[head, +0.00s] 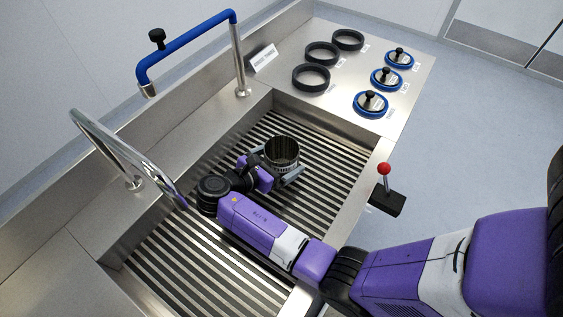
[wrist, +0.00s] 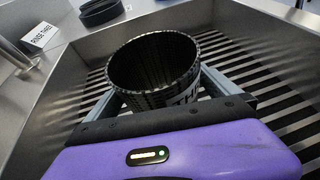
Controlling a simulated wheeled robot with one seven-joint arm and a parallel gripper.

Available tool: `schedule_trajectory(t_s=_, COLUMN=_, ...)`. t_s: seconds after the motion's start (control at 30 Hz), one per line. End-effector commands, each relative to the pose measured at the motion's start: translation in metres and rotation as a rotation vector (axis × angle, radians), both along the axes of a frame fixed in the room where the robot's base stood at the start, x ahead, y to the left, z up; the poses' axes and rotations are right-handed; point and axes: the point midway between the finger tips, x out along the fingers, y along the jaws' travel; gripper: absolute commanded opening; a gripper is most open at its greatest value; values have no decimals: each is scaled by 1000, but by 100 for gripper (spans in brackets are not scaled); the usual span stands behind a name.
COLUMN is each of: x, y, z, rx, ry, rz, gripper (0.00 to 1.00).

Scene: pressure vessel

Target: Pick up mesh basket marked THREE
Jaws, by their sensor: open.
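The mesh basket (head: 283,153) is a dark round open-topped cylinder standing upright on the slatted sink floor in the head view. Whether either finger touches the wall cannot be told.
The sink (head: 340,203) has raised steel walls around the basket. A chrome spout (head: 125,160) and a blue-handled pipe (head: 185,40) stand along the left. Black rings (head: 311,77) and blue-rimmed lids (head: 371,103) lie on the back counter. A red-knobbed lever (head: 385,185) stands at the right edge.

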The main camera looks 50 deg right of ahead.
Motion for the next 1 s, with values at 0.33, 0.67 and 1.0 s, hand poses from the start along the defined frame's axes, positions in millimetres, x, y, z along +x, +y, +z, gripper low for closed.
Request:
schedule_trajectory(t_s=0.33, x=0, y=0, z=0, rx=0, ry=0, rz=0, gripper=45)
schedule_trajectory(t_s=0.67, x=0, y=0, z=2, rx=-1, ry=-2, rz=0, gripper=20)
schedule_trajectory(t_s=1.0, x=1, y=0, z=35, rx=-2, ry=-7, rz=-1, gripper=20)
